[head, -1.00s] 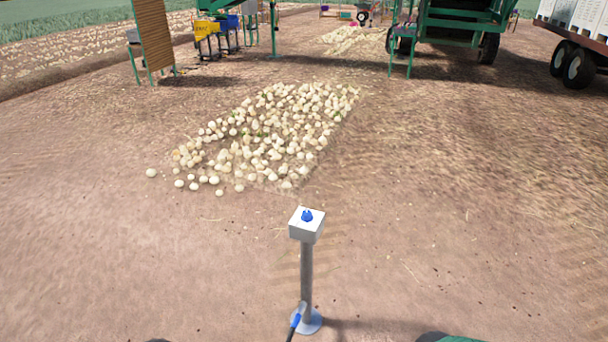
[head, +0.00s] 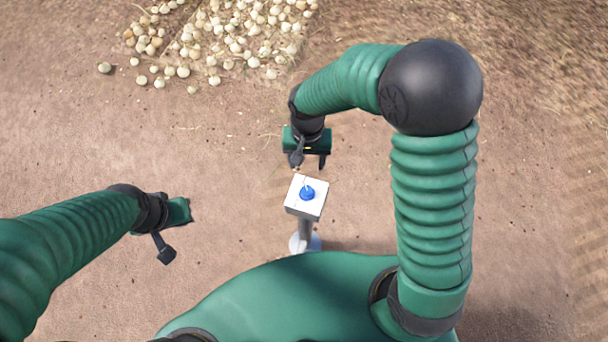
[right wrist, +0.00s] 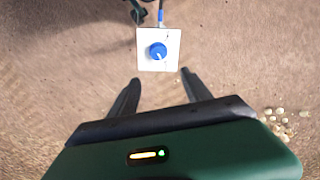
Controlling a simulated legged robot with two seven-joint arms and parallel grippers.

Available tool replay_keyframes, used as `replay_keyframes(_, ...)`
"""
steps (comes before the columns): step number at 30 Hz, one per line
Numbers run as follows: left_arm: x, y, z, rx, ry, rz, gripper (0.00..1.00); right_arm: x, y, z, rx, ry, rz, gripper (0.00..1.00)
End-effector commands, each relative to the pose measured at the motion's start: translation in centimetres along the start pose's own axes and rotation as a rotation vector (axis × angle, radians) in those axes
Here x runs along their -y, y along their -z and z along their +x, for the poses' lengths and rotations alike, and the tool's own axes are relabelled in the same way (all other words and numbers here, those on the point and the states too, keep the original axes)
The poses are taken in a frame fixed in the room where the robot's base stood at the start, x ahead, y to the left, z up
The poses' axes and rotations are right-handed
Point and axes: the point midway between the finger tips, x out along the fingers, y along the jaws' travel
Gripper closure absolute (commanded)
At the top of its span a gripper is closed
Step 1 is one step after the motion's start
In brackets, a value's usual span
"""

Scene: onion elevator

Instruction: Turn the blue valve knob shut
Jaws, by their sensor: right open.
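The blue valve knob (head: 307,193) sits on top of a white box (head: 295,201) on a grey post standing on the ground. My right gripper (head: 309,163) is just beyond the box in the head view, open and empty, apart from the knob. In the right wrist view, the knob (right wrist: 158,52) shows on the white box top (right wrist: 145,63), ahead of and between the two spread fingertips (right wrist: 161,79). My left gripper (head: 179,237) hangs to the left of the post, well apart from it; its finger opening is unclear.
A pile of onions (head: 235,35) lies on the soil at the top of the head view. The post's round foot (head: 313,242) is partly hidden by my body. Bare soil surrounds the post. A hose with a blue end (right wrist: 160,17) shows beside the box in the right wrist view.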

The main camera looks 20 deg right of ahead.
Motion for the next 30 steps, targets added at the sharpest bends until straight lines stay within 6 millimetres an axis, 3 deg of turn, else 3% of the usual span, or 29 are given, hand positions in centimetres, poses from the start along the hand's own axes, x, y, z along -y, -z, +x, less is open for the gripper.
replay_keyframes(5,0.0,-0.2,0.2,0.003,0.0,0.0,1.0,-0.1,-0.2,3.2,0.008,-0.003,0.005,0.43)
replay_keyframes(18,0.0,0.0,-0.3,0.002,0.0,0.0,1.0,0.0,0.1,14.4,0.008,-0.003,0.005,0.43)
replay_keyframes(24,0.0,0.0,-0.5,0.001,0.0,0.0,1.0,0.0,0.1,16.8,0.005,-0.002,0.004,0.43)
replay_keyframes(30,0.0,0.0,-0.4,0.002,0.0,0.0,1.0,0.0,0.2,17.1,0.004,-0.001,0.004,0.43)
